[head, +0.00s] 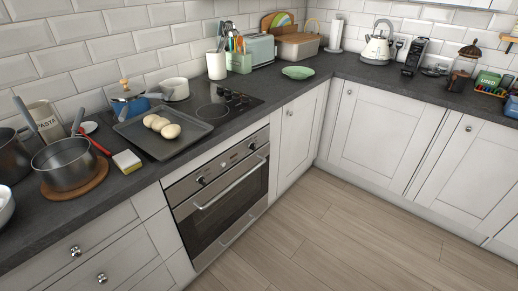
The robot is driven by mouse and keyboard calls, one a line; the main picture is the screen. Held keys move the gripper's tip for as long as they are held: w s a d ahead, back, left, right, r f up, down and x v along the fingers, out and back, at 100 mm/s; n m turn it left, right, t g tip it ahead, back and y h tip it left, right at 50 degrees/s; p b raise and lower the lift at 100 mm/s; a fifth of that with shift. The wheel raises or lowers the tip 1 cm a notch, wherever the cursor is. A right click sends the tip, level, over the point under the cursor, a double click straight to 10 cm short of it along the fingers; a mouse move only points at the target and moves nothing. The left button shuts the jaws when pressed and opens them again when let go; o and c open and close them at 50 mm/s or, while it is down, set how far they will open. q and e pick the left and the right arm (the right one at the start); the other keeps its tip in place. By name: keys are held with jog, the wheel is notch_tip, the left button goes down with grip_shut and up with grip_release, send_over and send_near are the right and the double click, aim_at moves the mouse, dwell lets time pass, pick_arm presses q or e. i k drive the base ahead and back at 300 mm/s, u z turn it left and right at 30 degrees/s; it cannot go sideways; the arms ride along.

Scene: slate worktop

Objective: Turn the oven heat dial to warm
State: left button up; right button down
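The built-in oven (228,215) sits under the worktop at the centre left, with a steel front and a dark glass door. Its control panel (218,168) runs along the top of the front. One dark round dial (201,180) is near the panel's left end and another dial (252,146) is near its right end. I cannot tell which is the heat dial, and their markings are too small to read. A long bar handle (230,187) crosses the door just below the panel, and the door looks shut. Neither of my grippers is in view.
A dark tray (190,138) with pale dough rounds (161,124) lies on the worktop above the oven, near the black hob (225,103). A saucepan (66,163) and sponge (127,161) are at left. The wooden floor (300,235) before the oven is clear.

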aim_at(251, 146)
jog(key=z, duration=0.55)
jog(key=k, duration=0.65)
jog(key=z, duration=1.2)
jog(key=i, duration=2.35)
jog(key=u, duration=1.25)
jog(key=i, duration=0.9)
jog(key=u, duration=0.9)
